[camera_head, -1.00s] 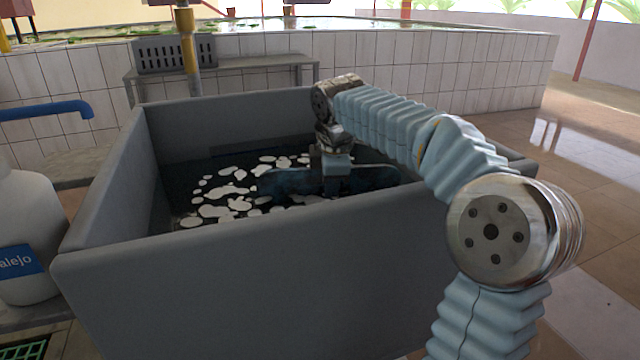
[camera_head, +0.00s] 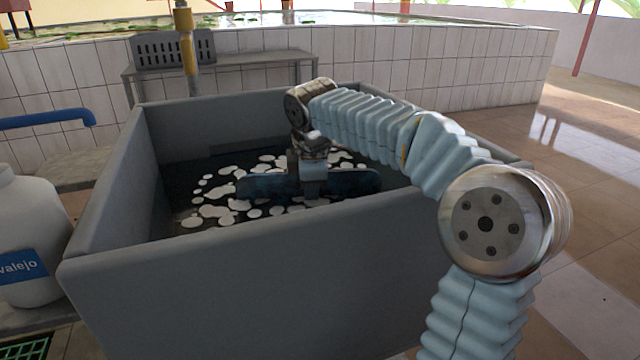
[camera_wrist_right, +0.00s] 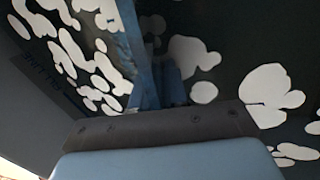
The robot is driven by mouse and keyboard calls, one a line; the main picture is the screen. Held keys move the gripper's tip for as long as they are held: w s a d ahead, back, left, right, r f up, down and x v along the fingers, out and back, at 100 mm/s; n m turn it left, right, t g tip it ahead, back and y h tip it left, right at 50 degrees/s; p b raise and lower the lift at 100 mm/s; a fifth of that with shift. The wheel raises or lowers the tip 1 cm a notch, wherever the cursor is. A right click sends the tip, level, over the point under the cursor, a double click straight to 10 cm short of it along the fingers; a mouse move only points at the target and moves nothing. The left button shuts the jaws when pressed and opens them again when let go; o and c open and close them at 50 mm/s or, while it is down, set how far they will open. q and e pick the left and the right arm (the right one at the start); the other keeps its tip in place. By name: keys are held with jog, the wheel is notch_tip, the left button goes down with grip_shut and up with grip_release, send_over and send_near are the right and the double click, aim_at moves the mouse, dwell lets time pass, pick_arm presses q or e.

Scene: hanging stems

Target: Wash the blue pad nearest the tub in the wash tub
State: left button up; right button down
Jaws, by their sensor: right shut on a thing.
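The wash tub (camera_head: 260,285) is a large grey box holding dark water with white foam patches. My right gripper (camera_head: 311,186) reaches down into it from the right and is shut on the blue pad (camera_head: 350,182). The dark blue pad lies lengthwise across the picture at the water, and its lower part is hard to make out. In the right wrist view the blue pad (camera_wrist_right: 145,60) shows edge-on beyond the gripper (camera_wrist_right: 165,100), with foam around it. My left gripper is not in view.
A white jug (camera_head: 30,240) with a blue label stands left of the tub, below a blue pipe (camera_head: 45,118). A grey perforated crate (camera_head: 174,50) sits on a bench behind the tub, near a yellow post. The tub's walls surround the gripper. Tiled floor lies open at right.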

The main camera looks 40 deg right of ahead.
aim_at(341, 195)
jog(key=d, duration=0.2)
jog(key=s+d+p, duration=0.1)
jog(key=d, duration=0.1)
jog(key=s+d, duration=0.1)
jog(key=d, duration=0.1)
jog(key=shift+d, duration=0.25)
jog(key=a, duration=0.2)
jog(key=w+a, duration=0.1)
jog(key=a, duration=0.1)
jog(key=w+a+p, duration=0.1)
jog(key=a, duration=0.1)
jog(key=shift+a, duration=0.3)
jog(key=shift+s+d+p, duration=0.2)
jog(key=shift+s+d, duration=0.15)
jog(key=shift+d, duration=0.75)
jog(key=shift+s+d+p, duration=0.25)
jog(key=shift+s+d, duration=0.1)
jog(key=shift+d, duration=0.8)
jog(key=shift+s+d+p, duration=0.2)
jog(key=shift+s+d, duration=0.15)
jog(key=shift+d, duration=0.75)
jog(key=shift+r, duration=0.1)
